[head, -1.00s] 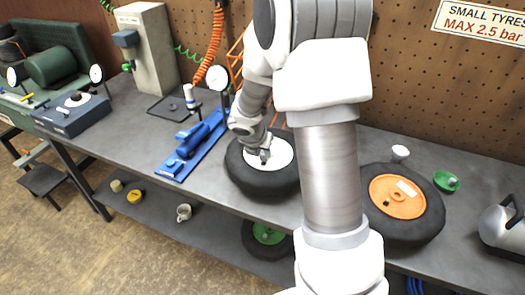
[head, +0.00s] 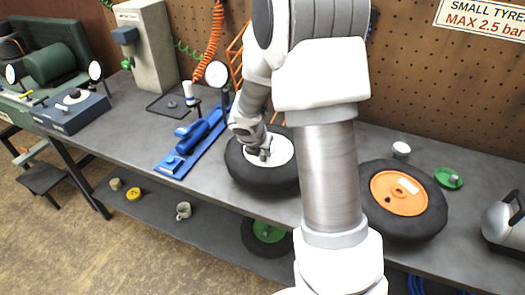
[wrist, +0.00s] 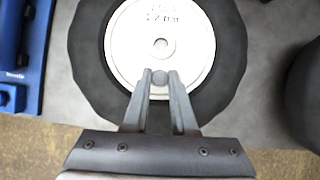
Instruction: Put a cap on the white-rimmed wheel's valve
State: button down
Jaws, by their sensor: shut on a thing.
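The white-rimmed wheel (head: 282,148) lies flat on the grey bench, its black tyre around the white disc. It fills the middle of the wrist view (wrist: 185,60), with a round hub hole and printed marks on the disc. My gripper (head: 264,156) is over the near part of the disc. In the wrist view my gripper (wrist: 160,80) is shut on a small round grey cap (wrist: 160,77), held between its fingertips over the near part of the rim. I see no valve; it may be hidden under the cap. I cannot tell whether the cap touches anything.
An orange-rimmed wheel (head: 398,197) lies to the right, with a white cup (head: 401,149) and green dish (head: 449,178) behind it. A blue tool (head: 193,142) lies close on the left. A green-rimmed wheel (head: 268,233) is on the lower shelf.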

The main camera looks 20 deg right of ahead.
jog(key=shift+f, duration=0.15)
jog(key=shift+c, duration=1.6)
grip_release()
jog(key=shift+r+p, duration=3.7)
jog(key=shift+r, duration=0.1)
